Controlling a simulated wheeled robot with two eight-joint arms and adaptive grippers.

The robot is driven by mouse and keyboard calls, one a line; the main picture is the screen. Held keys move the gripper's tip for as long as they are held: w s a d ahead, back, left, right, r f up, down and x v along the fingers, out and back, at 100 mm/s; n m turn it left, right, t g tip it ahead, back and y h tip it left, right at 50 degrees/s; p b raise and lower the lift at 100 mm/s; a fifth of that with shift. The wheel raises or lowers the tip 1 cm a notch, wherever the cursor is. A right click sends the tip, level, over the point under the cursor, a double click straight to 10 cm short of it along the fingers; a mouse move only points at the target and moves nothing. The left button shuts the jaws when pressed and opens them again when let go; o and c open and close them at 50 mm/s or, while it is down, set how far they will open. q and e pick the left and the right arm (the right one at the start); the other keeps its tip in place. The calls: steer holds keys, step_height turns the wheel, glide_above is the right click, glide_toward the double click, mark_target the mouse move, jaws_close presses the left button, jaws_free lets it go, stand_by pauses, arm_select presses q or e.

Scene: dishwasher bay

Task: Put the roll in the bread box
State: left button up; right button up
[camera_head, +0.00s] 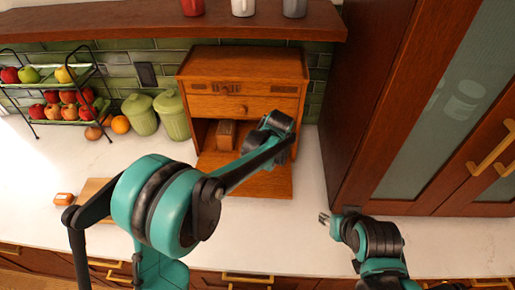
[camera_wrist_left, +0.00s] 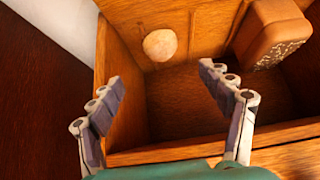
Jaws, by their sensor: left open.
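The wooden bread box (camera_head: 243,105) stands against the tiled wall in the head view, its front flap down. The left wrist view looks into the box (camera_wrist_left: 175,150). A pale round roll (camera_wrist_left: 160,45) lies inside it, near the left wall. My left gripper (camera_wrist_left: 160,82) is open and empty, its fingers apart and the roll beyond the fingertips. In the head view the left gripper (camera_head: 275,125) is at the box's right side, and the roll is hidden. My right gripper (camera_head: 325,219) hangs over the counter's front at right; its jaw opening is too small to judge.
A brown loaf (camera_head: 226,135) stands in the box, right of the roll in the wrist view. Green canisters (camera_head: 172,115) and a fruit rack (camera_head: 55,95) are to the left. A tall cabinet (camera_head: 385,100) bounds the right. A cutting board (camera_head: 93,190) lies on the left counter.

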arm_select(q)
steer(key=s+a+r, duration=0.7)
steer(key=s+a, duration=0.5)
steer(key=s, duration=0.2)
steer(key=s+a+f, duration=0.1)
steer(key=s+a, duration=0.3)
steer(key=s, duration=0.5)
steer(key=s+a+f, duration=0.2)
steer(key=s+a, duration=0.1)
steer(key=s, duration=0.7)
steer(key=shift+a+f+g, duration=0.2)
steer(key=shift+a+g, duration=0.1)
steer(key=shift+a, duration=0.05)
steer(key=shift+s, duration=0.1)
step_height(320, 180, down, 6)
steer(key=b, duration=0.6)
steer(key=shift+r, duration=0.1)
